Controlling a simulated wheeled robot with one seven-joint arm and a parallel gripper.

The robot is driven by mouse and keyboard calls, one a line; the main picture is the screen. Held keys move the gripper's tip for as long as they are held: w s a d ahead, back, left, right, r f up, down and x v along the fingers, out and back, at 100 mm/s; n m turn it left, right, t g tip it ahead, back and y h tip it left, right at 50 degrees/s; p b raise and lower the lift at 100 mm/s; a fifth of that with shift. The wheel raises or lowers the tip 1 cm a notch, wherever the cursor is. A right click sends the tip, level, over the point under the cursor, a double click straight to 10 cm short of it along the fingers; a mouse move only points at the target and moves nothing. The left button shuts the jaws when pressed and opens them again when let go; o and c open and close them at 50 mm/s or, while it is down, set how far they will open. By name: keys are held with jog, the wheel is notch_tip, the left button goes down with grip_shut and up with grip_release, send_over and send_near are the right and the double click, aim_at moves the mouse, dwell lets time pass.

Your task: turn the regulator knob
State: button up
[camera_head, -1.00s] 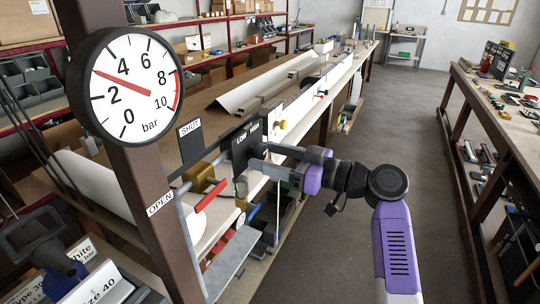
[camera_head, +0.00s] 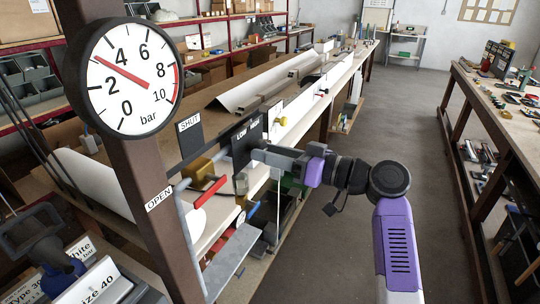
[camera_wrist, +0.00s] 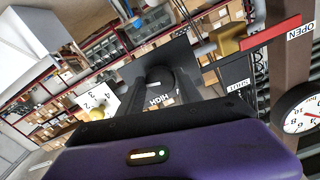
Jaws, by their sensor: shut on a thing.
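The regulator has a dark panel (camera_head: 241,150) marked "LOW", mounted on a rail along the bench. In the wrist view the panel (camera_wrist: 190,58) carries the word "HIGH". My gripper (camera_head: 260,154) is shut on the black knob (camera_wrist: 157,74) in front of this panel. My fingers hide most of the knob in the head view. The round white pressure gauge (camera_head: 135,100), marked in bar, stands on a brown post at the left.
A brass valve (camera_head: 199,170) with a red lever (camera_head: 211,191) sits left of the panel, between "SHUT" and "OPEN" labels. A yellow knob (camera_head: 282,121) is farther along the bench. The floor aisle (camera_head: 400,120) to the right is clear, with another bench (camera_head: 510,130) beyond.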

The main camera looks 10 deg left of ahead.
jog(key=m+p, duration=0.1)
jog(key=m, duration=0.7)
jog(key=shift+r+m+p, duration=0.1)
jog(key=shift+m+p, duration=0.25)
jog(key=shift+m, duration=0.05)
dwell(0.4)
jog(key=o, duration=1.3)
jog(key=shift+o, duration=0.2)
jog(key=shift+s+d, duration=0.1)
jog(key=shift+d, duration=0.05)
jog(key=b+v, duration=0.2)
jog(key=v, duration=0.5)
jog(key=shift+d, duration=0.25)
